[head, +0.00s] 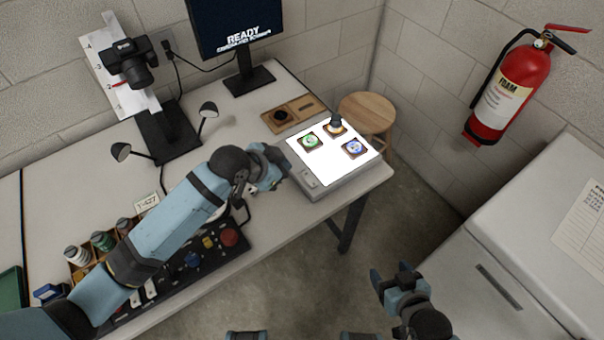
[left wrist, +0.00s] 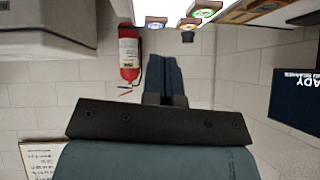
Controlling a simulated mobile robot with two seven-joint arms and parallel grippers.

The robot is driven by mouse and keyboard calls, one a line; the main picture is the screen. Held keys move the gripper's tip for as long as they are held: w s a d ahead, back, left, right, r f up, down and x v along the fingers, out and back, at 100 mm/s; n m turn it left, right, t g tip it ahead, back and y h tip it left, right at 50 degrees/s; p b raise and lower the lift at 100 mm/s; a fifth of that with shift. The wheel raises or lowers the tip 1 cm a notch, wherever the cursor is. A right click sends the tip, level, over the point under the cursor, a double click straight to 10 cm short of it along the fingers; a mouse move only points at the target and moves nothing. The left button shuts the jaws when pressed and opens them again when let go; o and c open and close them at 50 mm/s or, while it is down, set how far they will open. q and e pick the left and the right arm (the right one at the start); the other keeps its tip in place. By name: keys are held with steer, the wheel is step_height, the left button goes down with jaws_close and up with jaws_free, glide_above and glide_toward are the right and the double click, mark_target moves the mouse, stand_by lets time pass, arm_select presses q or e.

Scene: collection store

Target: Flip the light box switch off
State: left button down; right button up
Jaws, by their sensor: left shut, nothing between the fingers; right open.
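The light box (head: 330,170) sits at the right end of the table, its top glowing bright white. Several small square pieces with coloured round centres lie on it. A small switch plate (head: 309,181) shows at its near left corner; the switch's exact position is too small to tell. My left gripper (head: 284,162) is shut and empty, beside the left edge of the box; I cannot tell if it touches. In the left wrist view the shut fingers (left wrist: 165,75) show with the lit pieces above them. My right gripper (head: 388,278) is open and empty, away from the table.
A wooden tray (head: 290,114) is behind the box. A camera stand (head: 165,132) and monitor (head: 235,25) stand further back. A stool (head: 366,110), fire extinguisher (head: 510,88) and white cabinet (head: 545,220) are right.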

arm_select(q)
glide_above(306, 177)
steer(key=s, duration=0.2)
steer(key=f, duration=0.6)
steer(key=shift+w+a+f, duration=0.25)
steer(key=shift+a+f, duration=0.1)
steer(key=f, duration=0.3)
steer(key=shift+w+a+f, duration=0.15)
steer(key=shift+w, duration=0.05)
steer(key=shift+f, duration=0.4)
steer(key=shift+w+a+f+g, duration=0.15)
steer(key=shift+w+f+g, duration=0.05)
steer(key=shift+f+g, duration=0.1)
steer(key=shift+a+f+n+g+h, duration=0.1)
steer(key=shift+f+n+g+h, duration=0.1)
steer(key=shift+n+g+h, duration=0.15)
steer(key=shift+s, duration=0.1)
